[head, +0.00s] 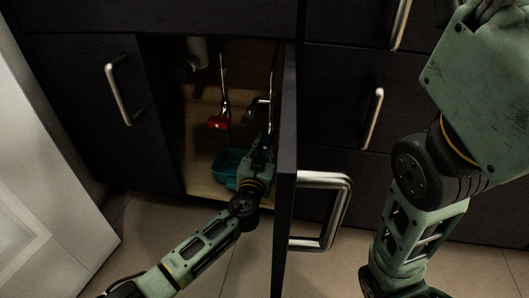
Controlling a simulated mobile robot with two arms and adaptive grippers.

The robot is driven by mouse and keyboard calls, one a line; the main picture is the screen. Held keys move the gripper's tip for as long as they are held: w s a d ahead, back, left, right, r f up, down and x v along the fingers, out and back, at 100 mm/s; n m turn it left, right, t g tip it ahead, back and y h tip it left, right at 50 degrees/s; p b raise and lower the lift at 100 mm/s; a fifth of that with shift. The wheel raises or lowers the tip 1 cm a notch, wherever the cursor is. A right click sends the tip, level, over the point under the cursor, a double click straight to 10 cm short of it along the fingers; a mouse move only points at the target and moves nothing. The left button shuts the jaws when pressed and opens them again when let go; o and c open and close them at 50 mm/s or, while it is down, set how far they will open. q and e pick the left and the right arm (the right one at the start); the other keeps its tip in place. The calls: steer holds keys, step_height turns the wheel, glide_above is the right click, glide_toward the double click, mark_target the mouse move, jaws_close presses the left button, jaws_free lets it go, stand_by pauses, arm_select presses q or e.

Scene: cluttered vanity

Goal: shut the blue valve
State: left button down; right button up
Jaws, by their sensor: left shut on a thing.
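My left gripper (264,148) is inside the open cabinet, low beside the right-hand supply pipe. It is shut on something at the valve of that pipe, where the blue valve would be. Its fingers hide the handle, so I see no blue on it and cannot tell how far it is turned. A red valve (217,122) sits on the left-hand pipe, apart from the gripper. My right arm stands at the right of the head view, and its gripper does not show.
A teal bin (229,167) stands on the cabinet floor left of my left gripper. The open cabinet door (286,170), with a large metal handle (341,212), is close on the gripper's right. A drain pipe (196,53) hangs above. A white panel (45,170) is at the left.

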arm_select(q)
steer(key=shift+m, duration=0.8)
steer(key=c, duration=1.6)
jaws_free()
steer(key=shift+c, duration=0.2)
steer(key=s+a, duration=0.1)
steer(key=s, duration=0.6)
steer(key=shift+s+a, duration=0.2)
steer(key=shift+c, duration=0.5)
